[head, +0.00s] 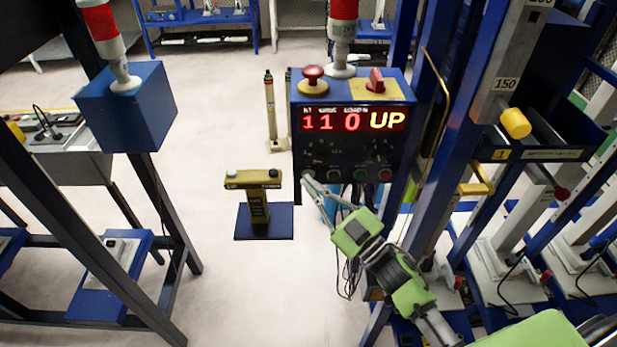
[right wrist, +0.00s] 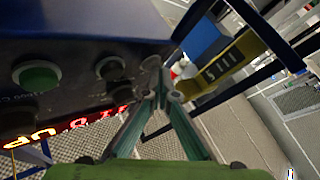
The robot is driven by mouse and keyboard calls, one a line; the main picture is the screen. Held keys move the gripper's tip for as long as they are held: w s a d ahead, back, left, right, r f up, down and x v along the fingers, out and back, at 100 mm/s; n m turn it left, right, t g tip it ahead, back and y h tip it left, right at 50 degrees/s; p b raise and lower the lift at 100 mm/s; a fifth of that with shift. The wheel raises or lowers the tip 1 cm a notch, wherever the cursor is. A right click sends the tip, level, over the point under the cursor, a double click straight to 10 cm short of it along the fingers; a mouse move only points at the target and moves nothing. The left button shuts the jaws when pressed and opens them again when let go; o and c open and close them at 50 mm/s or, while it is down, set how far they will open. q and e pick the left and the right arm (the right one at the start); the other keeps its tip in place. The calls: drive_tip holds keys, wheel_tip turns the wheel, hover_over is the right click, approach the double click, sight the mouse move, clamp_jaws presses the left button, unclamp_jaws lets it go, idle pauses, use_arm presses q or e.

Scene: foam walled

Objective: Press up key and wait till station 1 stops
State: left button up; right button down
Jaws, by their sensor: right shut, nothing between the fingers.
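The blue control box (head: 350,150) stands in the middle of the head view. Its lit display (head: 352,120) reads "110" in red and "UP" in yellow. Below it is a row of round keys, including a green key (head: 360,175) and a red key (head: 385,174). My right gripper (head: 309,180) is shut and empty, its tips at the left end of this row. In the right wrist view my fingertips (right wrist: 167,94) are close to the panel's edge, past a green key (right wrist: 36,75) and a dark key (right wrist: 112,68). Contact and the key's marking cannot be told. My left gripper is out of view.
A red mushroom button (head: 312,74) and a red switch (head: 376,80) sit on top of the box. A yellow post (head: 257,208) stands on a blue plate to the left.

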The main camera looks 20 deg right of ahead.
idle(0.5)
drive_tip(key=shift+s+a+p, duration=0.2)
drive_tip(key=shift+s+p, duration=0.1)
drive_tip(key=shift+s, duration=0.5)
drive_tip(key=s, duration=0.2)
drive_tip(key=s+a+p, duration=0.1)
drive_tip(key=s, duration=0.1)
drive_tip(key=shift+s+a, duration=0.2)
drive_tip(key=shift+s, duration=0.2)
idle(0.5)
